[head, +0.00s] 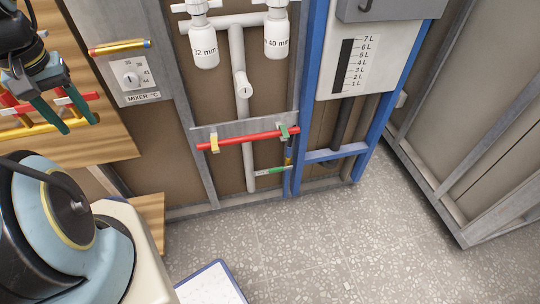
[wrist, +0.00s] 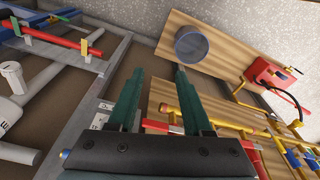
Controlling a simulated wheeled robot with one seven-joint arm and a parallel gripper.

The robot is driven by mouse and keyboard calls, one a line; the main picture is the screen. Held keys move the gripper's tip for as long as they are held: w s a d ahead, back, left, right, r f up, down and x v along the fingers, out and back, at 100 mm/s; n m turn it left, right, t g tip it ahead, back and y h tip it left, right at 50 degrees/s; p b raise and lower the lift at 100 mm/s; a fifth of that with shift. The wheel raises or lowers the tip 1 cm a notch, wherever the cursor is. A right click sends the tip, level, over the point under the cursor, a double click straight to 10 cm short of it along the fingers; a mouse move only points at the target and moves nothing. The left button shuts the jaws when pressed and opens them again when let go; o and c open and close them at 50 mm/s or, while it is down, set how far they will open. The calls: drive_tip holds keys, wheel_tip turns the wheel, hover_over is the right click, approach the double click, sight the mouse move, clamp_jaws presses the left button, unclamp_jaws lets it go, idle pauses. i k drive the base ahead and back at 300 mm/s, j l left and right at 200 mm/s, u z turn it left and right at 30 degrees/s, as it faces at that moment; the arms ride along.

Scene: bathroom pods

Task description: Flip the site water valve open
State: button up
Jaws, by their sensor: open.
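My gripper (head: 80,126) is open and empty at the left of the head view, in front of a wooden board with yellow and red pipes. Its two green fingers also show in the wrist view (wrist: 158,72). A grey vertical pipe (head: 239,52) on the wall carries a white, knob-like fitting (head: 240,85); it shows at the left edge of the wrist view (wrist: 12,77). Below it, a red bar (head: 250,139) lies across a grey plate, with yellow and green clips; the wrist view shows it at upper left (wrist: 50,37). I cannot tell which fitting is the site water valve. My gripper touches none of these.
A mixer dial panel (head: 133,78) stands between my gripper and the pipe. White canisters (head: 204,48) hang above. A blue frame (head: 308,100) and litre gauge (head: 352,60) are at right. A red box (wrist: 270,75) sits on the board.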

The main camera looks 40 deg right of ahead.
sight(282, 168)
drive_tip(key=u, duration=1.2)
drive_tip(key=k+l, duration=0.25)
drive_tip(key=l, duration=0.2)
drive_tip(key=k+l, duration=0.2)
drive_tip(key=l, duration=0.2)
drive_tip(key=k+l, duration=0.25)
drive_tip(key=l, duration=0.2)
drive_tip(key=k+l, duration=0.25)
drive_tip(key=l, duration=0.2)
